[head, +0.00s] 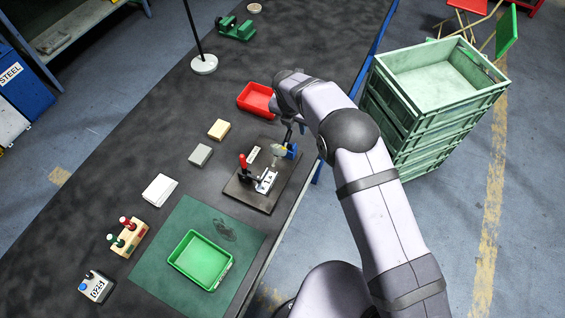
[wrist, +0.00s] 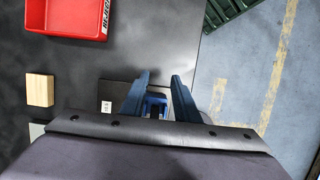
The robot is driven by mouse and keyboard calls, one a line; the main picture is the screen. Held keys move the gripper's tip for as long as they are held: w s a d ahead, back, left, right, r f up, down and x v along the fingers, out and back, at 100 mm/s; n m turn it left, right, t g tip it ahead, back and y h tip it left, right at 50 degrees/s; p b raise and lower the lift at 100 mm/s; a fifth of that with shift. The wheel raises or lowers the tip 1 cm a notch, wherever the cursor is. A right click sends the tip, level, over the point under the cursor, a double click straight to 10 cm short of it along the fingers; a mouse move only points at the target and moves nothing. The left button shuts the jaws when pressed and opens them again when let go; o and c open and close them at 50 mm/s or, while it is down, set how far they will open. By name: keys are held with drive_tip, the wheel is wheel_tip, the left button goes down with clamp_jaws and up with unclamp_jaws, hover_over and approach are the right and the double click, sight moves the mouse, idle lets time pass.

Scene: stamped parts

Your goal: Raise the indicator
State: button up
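A dark base plate (head: 249,197) on the bench carries a red-handled clamp (head: 243,162), a pale metal part (head: 267,181) and a small yellowish indicator (head: 279,150) beside a blue piece (head: 292,152). My gripper (head: 290,130) is above the plate's far right end, close to the indicator, and partly hidden by my arm. In the wrist view my gripper (wrist: 158,82) has its two fingers spread. A blue bracket (wrist: 156,100) shows between and below them; I cannot tell whether they touch it. The indicator's face is hidden in the wrist view.
A red tray (head: 257,100) lies beyond the plate. A wooden block (head: 219,130) and grey block (head: 200,154) are to the left. A green tray (head: 201,262) stands on a green mat (head: 176,226) in front. Stacked green crates (head: 440,75) stand right of the bench.

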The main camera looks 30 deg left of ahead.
drive_tip(key=shift+r, duration=0.1)
wheel_tip(320, 180, up, 8)
drive_tip(key=p, duration=0.5)
drive_tip(key=shift+p, duration=0.3)
idle(0.3)
drive_tip(key=s+d+r+m+g, duration=0.1)
drive_tip(key=s+d+r+m, duration=0.15)
drive_tip(key=d+m, duration=0.45)
drive_tip(key=s+d+r+m+b, duration=0.1)
drive_tip(key=d+r+m, duration=0.3)
drive_tip(key=d, duration=0.6)
drive_tip(key=s+d+r+m+g, duration=0.1)
drive_tip(key=s+d+r+m, duration=0.1)
drive_tip(key=d+m, duration=0.55)
drive_tip(key=s+d+m, duration=0.7)
drive_tip(key=s+m, duration=0.1)
drive_tip(key=s, duration=0.1)
drive_tip(key=s+d+m+g, duration=0.1)
drive_tip(key=s+d+m, duration=0.6)
drive_tip(key=s+m, duration=0.2)
drive_tip(key=shift+s+d+b, duration=0.15)
drive_tip(key=shift+s+b, duration=0.3)
drive_tip(key=shift+s, duration=0.35)
